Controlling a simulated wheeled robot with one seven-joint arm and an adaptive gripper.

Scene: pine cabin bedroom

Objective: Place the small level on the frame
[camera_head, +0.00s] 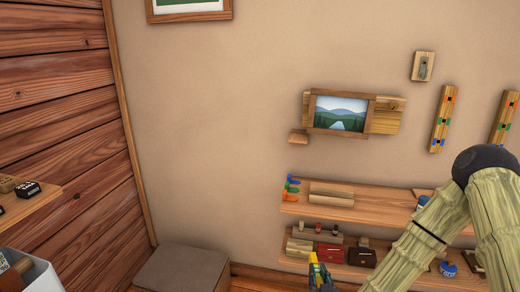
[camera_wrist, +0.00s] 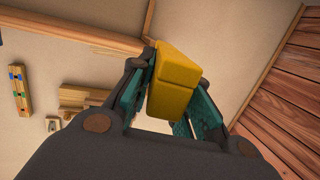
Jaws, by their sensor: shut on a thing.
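The frame (camera_head: 342,95) is brown wood around a mountain landscape picture. It hangs on the wall, tilted slightly in the head view, over a pale wooden board. My gripper (camera_head: 321,279) is low in the head view, below the frame and in front of the lower shelf. It is shut on a small yellow block, the level (camera_head: 314,269), which stands up between its fingers. In the wrist view, the level (camera_wrist: 174,82) lies between the teal finger pads, against the left one. Its vial cannot be made out. The frame cannot be made out clearly in the wrist view.
A small wooden ledge (camera_head: 298,136) sits at the frame's lower left. Two shelves (camera_head: 372,214) with small items are below. Wooden strips with coloured marks (camera_head: 442,119) hang at right. A brown box (camera_head: 180,270) stands at lower left.

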